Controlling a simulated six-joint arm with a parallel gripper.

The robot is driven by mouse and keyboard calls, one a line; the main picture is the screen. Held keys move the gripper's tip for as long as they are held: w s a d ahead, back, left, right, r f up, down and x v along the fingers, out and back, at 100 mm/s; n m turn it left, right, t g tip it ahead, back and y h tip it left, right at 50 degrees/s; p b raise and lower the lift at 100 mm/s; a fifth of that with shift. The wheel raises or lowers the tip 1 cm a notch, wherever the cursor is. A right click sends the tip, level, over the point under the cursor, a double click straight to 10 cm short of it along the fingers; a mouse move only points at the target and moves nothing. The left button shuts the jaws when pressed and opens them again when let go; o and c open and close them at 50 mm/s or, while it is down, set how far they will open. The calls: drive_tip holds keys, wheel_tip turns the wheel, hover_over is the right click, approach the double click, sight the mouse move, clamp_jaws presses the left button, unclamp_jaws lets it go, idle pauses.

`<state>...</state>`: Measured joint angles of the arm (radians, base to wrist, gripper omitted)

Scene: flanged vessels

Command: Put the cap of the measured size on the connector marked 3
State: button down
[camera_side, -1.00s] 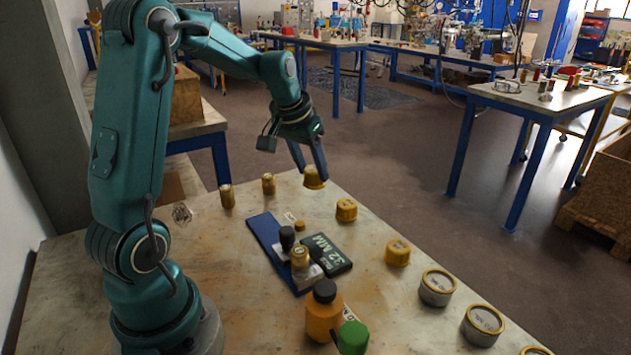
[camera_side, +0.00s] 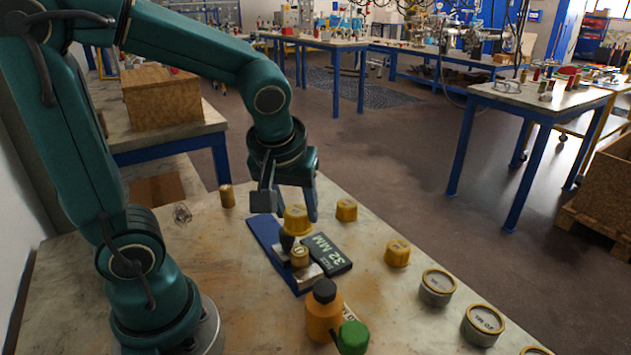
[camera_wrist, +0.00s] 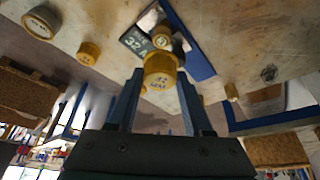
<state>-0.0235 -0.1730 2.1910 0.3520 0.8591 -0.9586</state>
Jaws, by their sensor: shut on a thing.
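My gripper (camera_side: 290,212) is shut on a yellow cap (camera_side: 297,220) and holds it above the far part of the blue board. The held cap also shows between the fingers in the wrist view (camera_wrist: 160,72); its label is too small to read. Two more yellow caps, one behind (camera_side: 346,210) and one to the right (camera_side: 398,253), stand on the table. I cannot tell which piece is the connector marked 3.
The blue board (camera_side: 265,231) carries a black knob (camera_side: 287,240). An orange bottle (camera_side: 322,318) and a green-topped item (camera_side: 352,337) stand in front. Grey round vessels with yellow rims (camera_side: 437,288) line the right edge. A brass cylinder (camera_side: 227,196) stands at the back left.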

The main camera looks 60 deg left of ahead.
sight(295, 233)
idle(0.3)
drive_tip(key=shift+f, duration=2.3)
drive_tip(key=shift+f, duration=1)
drive_tip(key=shift+c, duration=1.2)
unclamp_jaws()
